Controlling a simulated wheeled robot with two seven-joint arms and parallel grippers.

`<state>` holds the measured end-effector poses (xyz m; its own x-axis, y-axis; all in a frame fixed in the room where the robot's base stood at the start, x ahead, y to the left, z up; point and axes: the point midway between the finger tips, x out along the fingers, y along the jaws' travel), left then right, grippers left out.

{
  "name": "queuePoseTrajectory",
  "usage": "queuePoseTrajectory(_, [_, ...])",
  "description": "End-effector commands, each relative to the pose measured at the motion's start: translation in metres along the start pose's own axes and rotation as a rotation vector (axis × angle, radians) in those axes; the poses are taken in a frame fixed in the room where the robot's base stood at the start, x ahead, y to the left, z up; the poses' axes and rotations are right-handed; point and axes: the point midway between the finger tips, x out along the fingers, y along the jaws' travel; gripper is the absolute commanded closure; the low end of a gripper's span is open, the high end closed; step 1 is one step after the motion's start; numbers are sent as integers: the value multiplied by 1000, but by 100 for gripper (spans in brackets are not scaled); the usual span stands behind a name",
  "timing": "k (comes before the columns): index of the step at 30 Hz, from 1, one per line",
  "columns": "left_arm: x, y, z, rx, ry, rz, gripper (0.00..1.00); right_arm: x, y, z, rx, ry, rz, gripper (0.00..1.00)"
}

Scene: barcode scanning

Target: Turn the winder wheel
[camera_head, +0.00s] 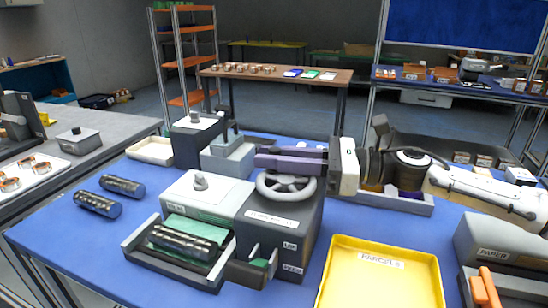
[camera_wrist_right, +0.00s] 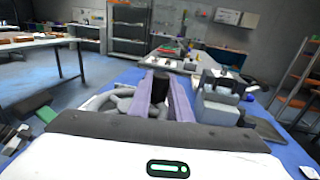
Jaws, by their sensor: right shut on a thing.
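The winder wheel (camera_head: 287,186) is a grey spoked wheel on top of a dark grey machine box (camera_head: 280,225) with white labels. My right gripper (camera_head: 262,158), with purple fingers, reaches in from the right just above the wheel's far side. In the right wrist view the two fingers (camera_wrist_right: 158,92) stand on either side of a dark upright piece (camera_wrist_right: 157,82), which looks like the wheel's handle. Part of the wheel (camera_wrist_right: 120,103) shows left of the fingers there. The exact contact is hidden in the head view. My left gripper is in neither view.
A tray with a dark roll (camera_head: 185,242) and green sheet sits left of the machine. Two dark rolls (camera_head: 97,203) lie on the blue table. A yellow parcels tray (camera_head: 380,275) is at front right. A grey device (camera_head: 228,156) stands behind the wheel.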

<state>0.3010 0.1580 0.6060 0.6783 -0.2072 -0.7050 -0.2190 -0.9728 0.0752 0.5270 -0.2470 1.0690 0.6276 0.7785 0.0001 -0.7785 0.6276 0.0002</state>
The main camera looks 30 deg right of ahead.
Motion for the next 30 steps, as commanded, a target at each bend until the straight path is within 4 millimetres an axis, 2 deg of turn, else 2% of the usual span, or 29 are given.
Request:
queuePoseTrajectory(12, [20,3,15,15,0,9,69,-7,-3,-5,-1,4,-168,100])
queuePoseTrajectory(30, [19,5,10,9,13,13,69,-14,-6,2,-2,0,-363,100])
